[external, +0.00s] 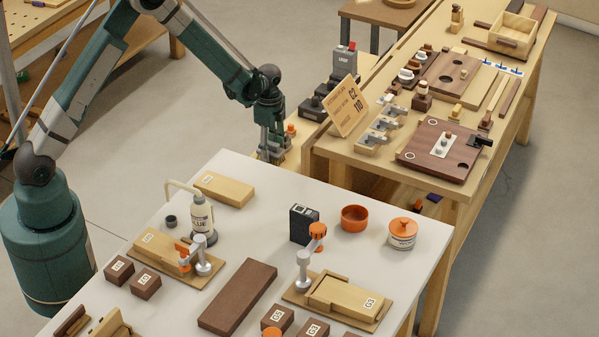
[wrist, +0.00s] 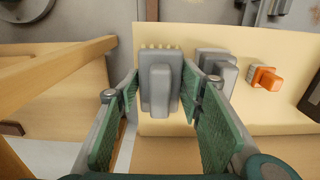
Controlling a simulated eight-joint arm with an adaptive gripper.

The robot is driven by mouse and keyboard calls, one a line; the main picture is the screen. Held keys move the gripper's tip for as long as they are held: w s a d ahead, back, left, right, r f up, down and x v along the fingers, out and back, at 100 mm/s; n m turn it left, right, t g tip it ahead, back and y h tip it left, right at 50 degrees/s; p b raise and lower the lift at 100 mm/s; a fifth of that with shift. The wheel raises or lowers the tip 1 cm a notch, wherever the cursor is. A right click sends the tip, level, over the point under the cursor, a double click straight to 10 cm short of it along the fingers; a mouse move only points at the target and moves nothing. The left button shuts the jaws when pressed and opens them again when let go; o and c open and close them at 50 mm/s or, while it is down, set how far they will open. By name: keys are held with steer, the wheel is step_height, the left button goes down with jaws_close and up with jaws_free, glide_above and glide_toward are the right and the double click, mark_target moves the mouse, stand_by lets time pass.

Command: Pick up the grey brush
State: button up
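The grey brush (wrist: 160,88), a grey block with a raised grip and pale bristle tips at its far edge, lies on a light wooden board in the wrist view. My gripper (wrist: 161,95) is open, with its green-padded fingers on either side of the brush. Narrow gaps seem to show between pads and brush; contact is hard to judge. In the external view my gripper (external: 268,152) points down behind the white table's far edge, and the brush cannot be made out there.
A second grey piece (wrist: 216,66) stands close to the right finger, with an orange-topped piece (wrist: 265,78) further right. A wooden bar (wrist: 60,62) runs along the left. The white table (external: 262,215) and wooden bench (external: 345,150) flank my gripper in the external view.

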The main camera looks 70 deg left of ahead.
mark_target(270, 142)
steer(key=c, duration=0.6)
steer(key=shift+r, duration=0.1)
steer(key=shift+r+p, duration=1.15)
steer(key=shift+r, duration=3.8)
